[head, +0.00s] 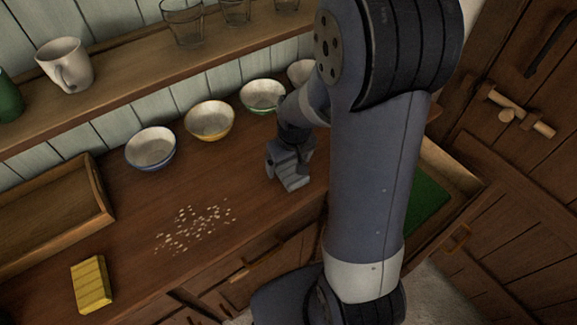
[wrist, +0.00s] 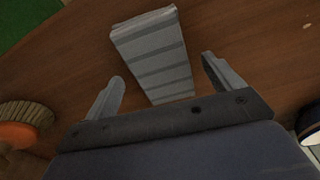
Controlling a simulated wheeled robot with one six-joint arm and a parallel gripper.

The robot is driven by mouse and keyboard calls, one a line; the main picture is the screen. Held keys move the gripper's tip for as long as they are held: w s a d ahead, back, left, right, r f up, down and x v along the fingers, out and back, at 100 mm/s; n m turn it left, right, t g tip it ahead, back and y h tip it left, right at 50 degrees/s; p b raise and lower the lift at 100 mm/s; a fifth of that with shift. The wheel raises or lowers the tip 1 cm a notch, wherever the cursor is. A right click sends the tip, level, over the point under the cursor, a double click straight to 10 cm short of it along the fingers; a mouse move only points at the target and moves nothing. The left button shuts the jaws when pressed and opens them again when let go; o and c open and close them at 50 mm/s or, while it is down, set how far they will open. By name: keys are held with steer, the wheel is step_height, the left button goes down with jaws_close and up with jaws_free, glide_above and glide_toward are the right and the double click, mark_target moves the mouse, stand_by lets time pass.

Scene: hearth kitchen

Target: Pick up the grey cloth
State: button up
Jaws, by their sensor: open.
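The grey cloth (wrist: 153,55) is a folded, striped strip lying on the wooden counter in the wrist view. Its near end lies between and just beyond the two fingertips. My gripper (wrist: 162,67) is open, with one finger on each side of the cloth's line and nothing held. In the head view my gripper (head: 290,166) is low over the counter, to the right of the crumbs. There the grey of the cloth and of the gripper run together, and I cannot clearly tell them apart. My arm hides part of the counter behind it.
Several bowls (head: 151,148) line the back of the counter. Scattered crumbs (head: 190,226), a yellow sponge (head: 91,284) and a wooden tray (head: 103,191) are at left. A brush (wrist: 22,122) is at the wrist view's left. An open drawer (head: 462,178) with green inside is at right.

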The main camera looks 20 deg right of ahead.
mark_target(289, 166)
steer(key=shift+f, duration=0.5)
steer(key=shift+c, duration=0.4)
steer(key=c, duration=1)
step_height(289, 166, up, 10)
steer(key=shift+r, duration=0.1)
